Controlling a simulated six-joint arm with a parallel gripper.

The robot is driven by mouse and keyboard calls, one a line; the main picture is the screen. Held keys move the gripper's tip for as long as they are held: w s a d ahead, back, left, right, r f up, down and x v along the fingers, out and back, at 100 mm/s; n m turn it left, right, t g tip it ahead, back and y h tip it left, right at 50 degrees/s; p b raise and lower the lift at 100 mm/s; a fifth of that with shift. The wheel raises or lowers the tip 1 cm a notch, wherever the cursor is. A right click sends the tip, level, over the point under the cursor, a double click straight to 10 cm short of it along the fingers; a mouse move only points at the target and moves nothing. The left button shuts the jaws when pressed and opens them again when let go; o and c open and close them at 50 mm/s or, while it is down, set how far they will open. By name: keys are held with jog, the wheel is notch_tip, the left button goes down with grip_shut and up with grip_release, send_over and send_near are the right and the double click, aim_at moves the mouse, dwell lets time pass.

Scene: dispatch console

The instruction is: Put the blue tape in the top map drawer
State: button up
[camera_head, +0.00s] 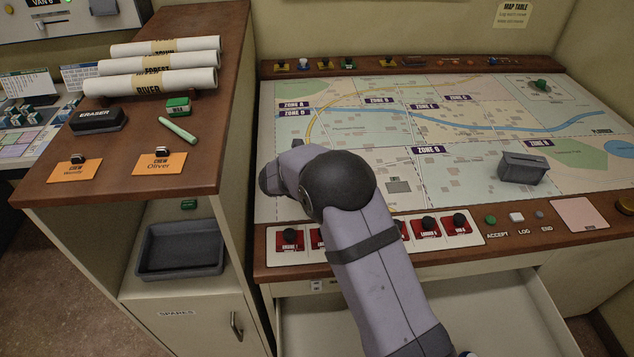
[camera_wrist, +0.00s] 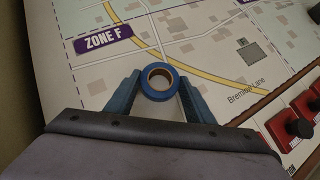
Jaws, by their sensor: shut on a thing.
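The blue tape (camera_wrist: 158,97) is a small roll with a tan core, in the wrist view. My gripper (camera_wrist: 158,82) is shut on it, with one blue finger on each side. The tape is over the printed map near the Zone F label; its exact height above the map is hard to tell. In the head view my arm hides the tape and the fingers. The top map drawer (camera_head: 490,322) is pulled open below the map table's front edge; its pale interior shows bare to the right of my arm, which covers part of it.
The map table (camera_head: 455,185) bears a grey box (camera_head: 522,168) at right and red launch buttons (camera_head: 426,228) along its front. At left, a wooden-topped cabinet (camera_head: 212,120) holds rolled maps (camera_head: 165,65), an eraser (camera_head: 97,120) and orange name cards. A grey tray (camera_head: 180,250) sits on its shelf.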

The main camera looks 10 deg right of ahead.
jog(key=shift+f, duration=0.25)
jog(key=o, duration=1.2)
jog(key=shift+r, duration=0.1)
jog(key=shift+c, duration=0.2)
jog(key=shift+r, duration=0.1)
jog(key=b+v, duration=0.2)
jog(key=v, duration=0.4)
jog(key=shift+a, duration=0.2)
jog(key=shift+o, duration=0.5)
jog(key=shift+s+a+r, duration=0.2)
jog(key=shift+s+r, duration=0.15)
